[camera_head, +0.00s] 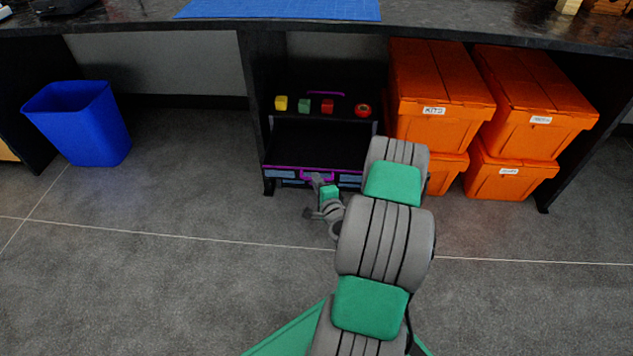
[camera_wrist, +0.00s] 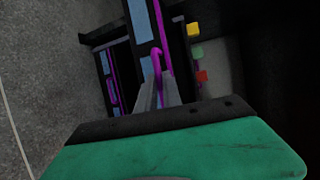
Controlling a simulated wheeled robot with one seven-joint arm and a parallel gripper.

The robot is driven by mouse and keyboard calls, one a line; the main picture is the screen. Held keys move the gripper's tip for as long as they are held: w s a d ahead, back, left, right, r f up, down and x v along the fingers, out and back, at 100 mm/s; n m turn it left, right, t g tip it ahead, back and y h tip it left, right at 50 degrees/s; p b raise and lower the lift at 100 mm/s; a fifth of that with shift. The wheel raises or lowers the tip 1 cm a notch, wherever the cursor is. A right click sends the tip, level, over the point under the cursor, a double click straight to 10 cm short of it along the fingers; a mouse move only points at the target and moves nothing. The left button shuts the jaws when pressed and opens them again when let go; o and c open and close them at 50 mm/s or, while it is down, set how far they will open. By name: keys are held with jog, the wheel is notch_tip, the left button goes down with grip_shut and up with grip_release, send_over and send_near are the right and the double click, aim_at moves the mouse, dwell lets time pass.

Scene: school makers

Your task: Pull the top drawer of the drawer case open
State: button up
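The dark drawer case (camera_wrist: 89,39) stands under the workbench. Its top drawer (camera_head: 320,140) sticks out toward me, with a dark interior that looks empty, a purple rim and pale blue front panels. The drawer's purple handle (camera_wrist: 156,57) also shows in the head view (camera_head: 306,177). My gripper (camera_wrist: 162,82) is shut on this handle, with the purple bar between its two fingers. In the head view my gripper (camera_head: 318,182) is at the middle of the drawer front, and partly hides the lower front of the case.
Yellow (camera_head: 281,103), green (camera_head: 304,106) and red (camera_head: 327,106) cubes and a red round object (camera_head: 363,110) sit on the case top. Orange bins (camera_head: 440,85) are stacked at right. A blue waste bin (camera_head: 85,125) stands left. The floor (camera_head: 180,200) before the case is clear.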

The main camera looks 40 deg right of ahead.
jog(key=o, duration=0.4)
jog(key=shift+d, duration=0.1)
jog(key=shift+o, duration=0.2)
jog(key=shift+s, duration=0.1)
jog(key=p+v, duration=0.1)
jog(key=v, duration=0.6)
jog(key=shift+s, duration=0.3)
jog(key=shift+r, duration=0.1)
